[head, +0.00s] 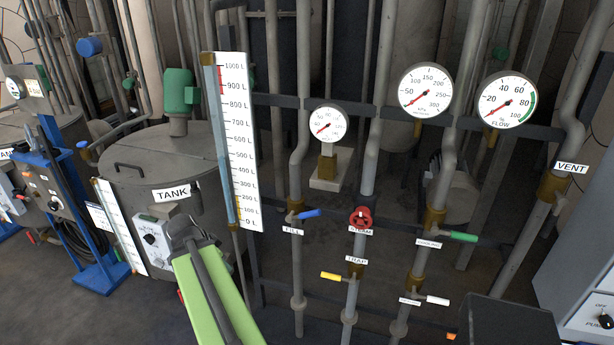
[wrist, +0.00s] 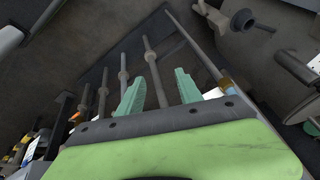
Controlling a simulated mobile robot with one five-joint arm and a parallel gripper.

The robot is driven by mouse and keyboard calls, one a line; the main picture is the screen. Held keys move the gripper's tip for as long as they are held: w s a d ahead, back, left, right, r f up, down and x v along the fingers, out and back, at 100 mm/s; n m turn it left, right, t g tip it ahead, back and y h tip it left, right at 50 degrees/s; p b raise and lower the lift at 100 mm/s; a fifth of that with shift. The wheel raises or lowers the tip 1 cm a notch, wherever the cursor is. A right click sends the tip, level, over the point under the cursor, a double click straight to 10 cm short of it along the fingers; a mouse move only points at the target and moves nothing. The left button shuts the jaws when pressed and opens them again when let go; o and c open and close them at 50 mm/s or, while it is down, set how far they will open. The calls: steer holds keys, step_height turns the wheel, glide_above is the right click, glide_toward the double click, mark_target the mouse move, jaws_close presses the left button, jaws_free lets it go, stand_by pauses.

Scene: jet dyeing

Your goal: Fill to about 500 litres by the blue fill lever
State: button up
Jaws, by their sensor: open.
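The blue fill lever (head: 308,213) sits on the vertical pipe above the FILL label (head: 293,231). Its handle points right, across the pipe. The tall white level scale (head: 236,140), marked 0 to 1000 L, stands left of it with a bluish sight tube along its left edge; I cannot tell the liquid level. The lidded grey tank (head: 150,165) is behind it, labelled TANK. My gripper (wrist: 160,77) shows in the wrist view with two green fingers apart and nothing held between them. In the head view, my green arm is lower left of the lever, apart from it.
A red steam handwheel (head: 361,218), yellow trap lever (head: 331,276), green lever (head: 463,236) and white lever (head: 437,300) sit nearby. Vertical pipes and a dark crossrail (head: 340,107) crowd the back. The flow gauge (head: 507,99) needle points low left. A grey cabinet (head: 585,260) stands right.

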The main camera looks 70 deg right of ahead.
steer(key=s+d+r+m+g+h+p, duration=0.1)
steer(key=s+d+r+m+p, duration=0.65)
steer(key=r, duration=0.55)
steer(key=m+g+h+p, duration=0.1)
steer(key=m+p, duration=0.3)
steer(key=p, duration=0.1)
glide_toward(309, 213)
steer(key=b+x, duration=1)
steer(key=b, duration=0.2)
steer(key=shift+f+b, duration=0.1)
steer(key=shift+b, duration=0.25)
steer(key=shift+s+d+f+n+b, duration=0.15)
steer(key=shift+d+f+n+b, duration=0.1)
steer(key=shift+d+f+b, duration=0.05)
jaws_close()
